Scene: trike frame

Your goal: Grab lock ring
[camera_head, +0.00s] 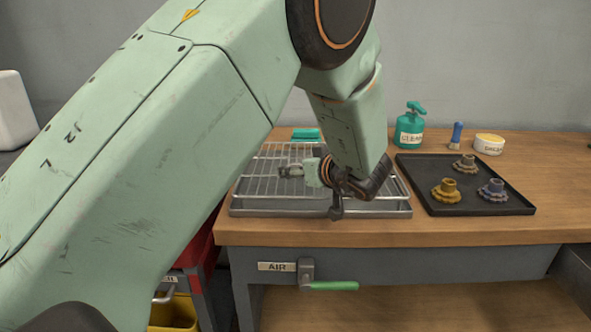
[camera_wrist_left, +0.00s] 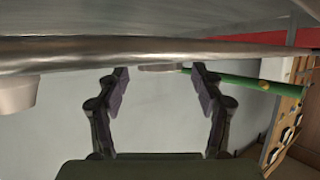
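Several small toothed parts sit on the black tray at the right in the head view: a gold one (camera_head: 446,191), a blue-grey one (camera_head: 492,189) and a brown one (camera_head: 465,164). None is labelled, so I cannot tell which is the lock ring. My left gripper (camera_head: 288,171) is low over the wire rack, left of these parts and well apart from them. In the left wrist view its two fingers (camera_wrist_left: 161,82) are spread, with nothing held between them. My right gripper is in neither view.
The black tray (camera_head: 432,204) lies right of the wire-rack tray (camera_head: 245,213). A green pump bottle (camera_head: 409,131), a blue-handled tool (camera_head: 456,135) and a white tub (camera_head: 489,144) stand behind. A green-handled lever (camera_head: 333,286) juts from the bench front. My left arm hides much of the left side.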

